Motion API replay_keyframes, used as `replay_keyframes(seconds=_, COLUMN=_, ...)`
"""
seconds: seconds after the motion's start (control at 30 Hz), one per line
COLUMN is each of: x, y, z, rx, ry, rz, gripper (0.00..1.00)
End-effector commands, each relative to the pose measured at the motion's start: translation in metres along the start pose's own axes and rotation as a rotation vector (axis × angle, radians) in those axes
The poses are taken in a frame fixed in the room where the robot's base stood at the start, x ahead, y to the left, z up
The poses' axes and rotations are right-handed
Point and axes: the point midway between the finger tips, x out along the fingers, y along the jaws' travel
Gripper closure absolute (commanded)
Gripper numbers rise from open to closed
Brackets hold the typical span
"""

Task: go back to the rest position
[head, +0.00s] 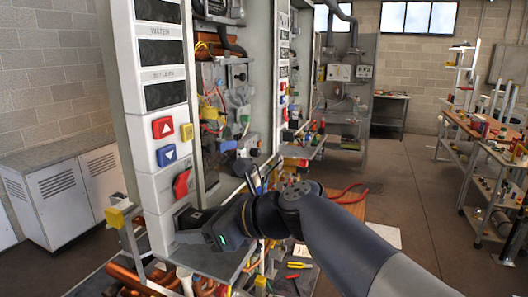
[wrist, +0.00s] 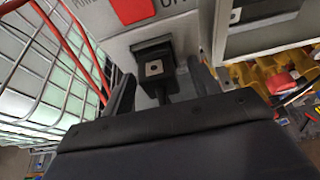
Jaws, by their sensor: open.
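My gripper (head: 192,222) is at the lower end of a white control panel (head: 150,195) in the head view, with my arm reaching in from the lower right. In the wrist view, the two dark fingers of my gripper (wrist: 160,82) stand apart, one on each side of a black square block (wrist: 154,68) on the panel's face. Gaps show beside the block, but I cannot tell whether either finger touches it. A red part (wrist: 132,10) sits just above the block. The fingertips are hard to make out in the head view.
Copper pipes (head: 130,277) lie below. White cabinets (head: 60,190) stand left, a cluttered workbench (head: 490,150) right. Open floor (head: 420,200) lies between the panel and the workbench.

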Motion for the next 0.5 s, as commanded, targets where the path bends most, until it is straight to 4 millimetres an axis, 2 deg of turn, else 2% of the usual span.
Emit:
replay_keyframes(seconds=0.33, x=-0.002, y=0.000, z=0.000, rx=-0.001, ry=0.000, rz=-0.001, gripper=0.42)
replay_keyframes(seconds=0.5, x=-0.014, y=-0.001, z=0.000, rx=-0.001, ry=-0.002, rz=-0.003, gripper=0.42)
